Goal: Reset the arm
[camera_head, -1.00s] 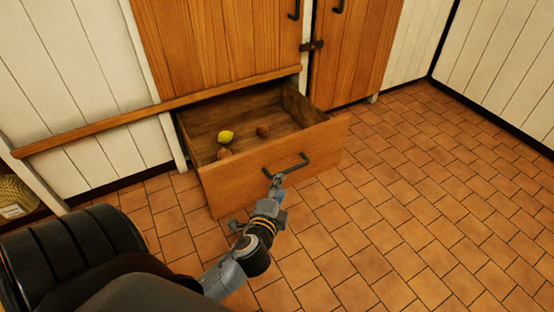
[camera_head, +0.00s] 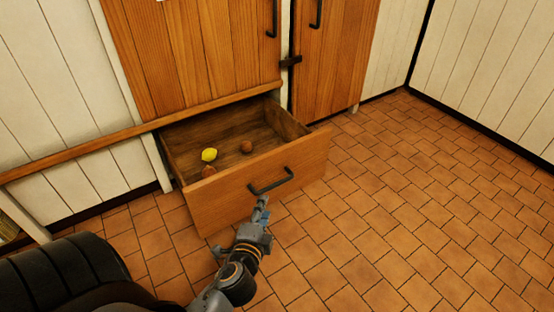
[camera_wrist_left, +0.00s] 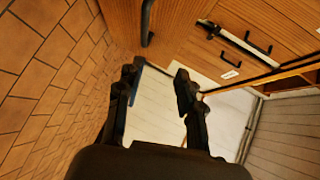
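My left gripper (camera_head: 262,208) is just below and in front of the black handle (camera_head: 271,181) of an open wooden drawer (camera_head: 262,186), apart from it. In the left wrist view the gripper's two fingers (camera_wrist_left: 158,76) stand apart with nothing between them. A dark bar handle (camera_wrist_left: 147,22) shows beyond them at the top. The drawer stays pulled out and holds a yellow lemon (camera_head: 209,154) and two brown round items (camera_head: 246,146), one partly hidden by the drawer front. My right gripper is not in view.
Wooden cabinet doors (camera_head: 200,50) stand above the drawer, with a wooden rail (camera_head: 90,153) along the left wall. The tiled floor (camera_head: 420,200) to the right is clear. The left wrist view also shows wooden fronts with handles (camera_wrist_left: 257,42).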

